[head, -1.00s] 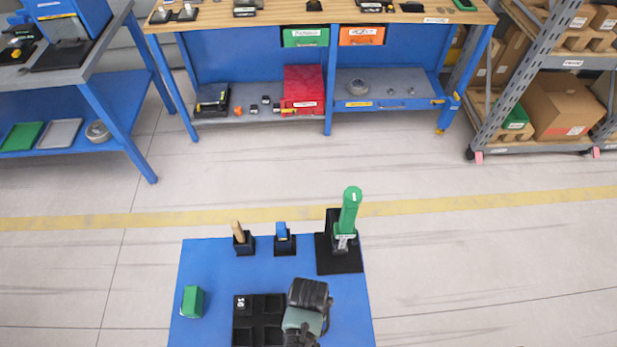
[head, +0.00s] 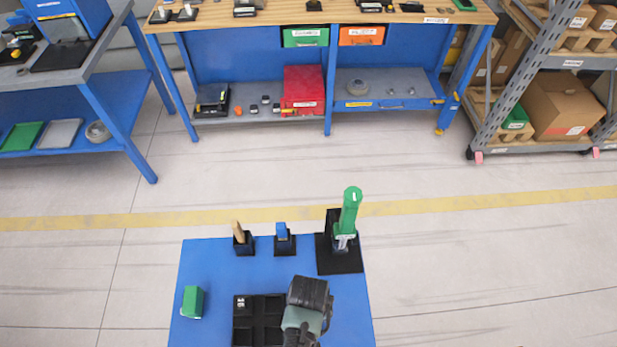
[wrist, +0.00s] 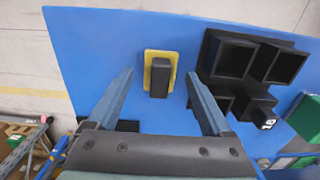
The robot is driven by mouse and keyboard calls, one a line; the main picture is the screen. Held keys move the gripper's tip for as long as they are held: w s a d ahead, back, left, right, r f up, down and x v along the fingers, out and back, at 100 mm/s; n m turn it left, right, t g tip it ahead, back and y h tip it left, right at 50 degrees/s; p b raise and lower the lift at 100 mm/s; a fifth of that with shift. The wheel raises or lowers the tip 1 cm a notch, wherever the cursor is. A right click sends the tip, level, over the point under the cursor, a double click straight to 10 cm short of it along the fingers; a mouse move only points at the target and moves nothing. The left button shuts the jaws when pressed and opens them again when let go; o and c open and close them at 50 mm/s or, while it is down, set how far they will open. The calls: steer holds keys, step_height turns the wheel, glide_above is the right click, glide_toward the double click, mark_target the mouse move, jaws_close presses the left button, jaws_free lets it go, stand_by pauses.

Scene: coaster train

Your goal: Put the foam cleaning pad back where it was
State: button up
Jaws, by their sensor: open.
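In the wrist view, a black block (wrist: 160,78) sits on a yellow, rounded rectangular piece (wrist: 149,58) on the blue table. I take this to be the foam cleaning pad; I cannot tell whether the yellow part is pad or holder. My gripper (wrist: 159,73) is open and empty, its two fingers apart on either side of the block in the picture. No contact shows. In the head view my gripper (head: 308,292) is right of the black compartment tray (head: 258,298), and the pad is hidden there.
A green tool (head: 349,212) stands upright in a black holder (head: 340,262) behind my gripper. Two small black holders with a wooden-handled (head: 238,232) and a blue item (head: 281,230) stand at the back edge. A green block (head: 192,302) lies left. The table's left middle is clear.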

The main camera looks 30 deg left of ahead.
step_height(320, 180, up, 11)
stand_by(0.4)
stand_by(0.4)
